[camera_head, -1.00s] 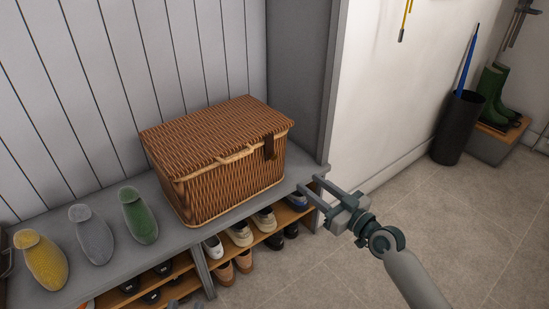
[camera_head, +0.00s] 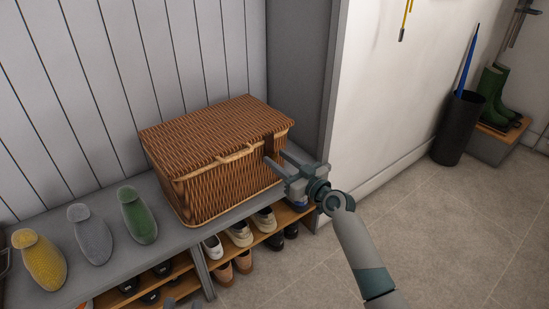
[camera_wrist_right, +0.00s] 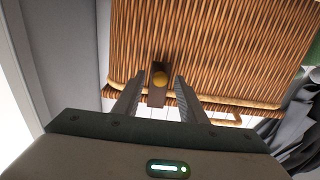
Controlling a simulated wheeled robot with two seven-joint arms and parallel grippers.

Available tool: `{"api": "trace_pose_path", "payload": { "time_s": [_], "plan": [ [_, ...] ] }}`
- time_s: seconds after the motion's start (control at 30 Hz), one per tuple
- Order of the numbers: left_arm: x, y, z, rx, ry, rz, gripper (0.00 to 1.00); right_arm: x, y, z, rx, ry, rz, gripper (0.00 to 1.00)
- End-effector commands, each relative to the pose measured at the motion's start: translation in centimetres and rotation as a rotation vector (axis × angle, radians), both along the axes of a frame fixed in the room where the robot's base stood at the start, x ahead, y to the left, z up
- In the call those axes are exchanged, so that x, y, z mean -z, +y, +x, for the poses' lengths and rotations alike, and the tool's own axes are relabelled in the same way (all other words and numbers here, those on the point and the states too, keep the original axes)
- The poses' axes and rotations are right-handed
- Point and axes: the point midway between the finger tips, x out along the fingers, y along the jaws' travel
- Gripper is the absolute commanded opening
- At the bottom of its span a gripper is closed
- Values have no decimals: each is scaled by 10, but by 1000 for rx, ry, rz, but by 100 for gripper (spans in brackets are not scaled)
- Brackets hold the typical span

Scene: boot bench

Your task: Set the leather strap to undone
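The brown leather strap (camera_head: 268,146) hangs over the front edge of the wicker basket (camera_head: 225,188), near its right end. In the right wrist view the strap (camera_wrist_right: 156,97) lies against the wicker with a round brass stud (camera_wrist_right: 160,79) on it. My right gripper (camera_head: 274,157) is open at the basket's front. Its fingers (camera_wrist_right: 159,88) stand on either side of the strap, with gaps visible; contact is not clear. The lid is down. Of my left gripper only a small grey piece (camera_head: 172,303) shows at the bottom edge; its fingers cannot be made out.
The basket stands on a grey bench (camera_head: 172,247) with shoes on shelves below. A green shoe form (camera_head: 138,215), a grey one (camera_head: 89,234) and a yellow one (camera_head: 40,260) stand to the left. A grey side panel (camera_head: 303,80) rises behind right.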

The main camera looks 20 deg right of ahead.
Motion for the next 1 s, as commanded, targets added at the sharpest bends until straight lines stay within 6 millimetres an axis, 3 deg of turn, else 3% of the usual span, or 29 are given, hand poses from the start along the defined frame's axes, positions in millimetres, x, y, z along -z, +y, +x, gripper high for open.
{"api": "trace_pose_path", "payload": {
  "time_s": [0.2, 0.57, 0.73, 1.0],
  "plan": [
    [-7, 0, -3, -2, -40, -15, 31, 1, 7, 18, 1, 0, 1, 38],
    [-10, 0, -4, -4, -51, -19, 31, 0, 9, 21, 0, 0, 0, 38],
    [-10, 1, -3, -4, -51, -18, 31, 0, 9, 21, 0, 0, 0, 2],
    [-9, 0, -3, -3, -42, -15, 31, 0, 8, 21, 0, 1, 0, 0]
  ]
}}
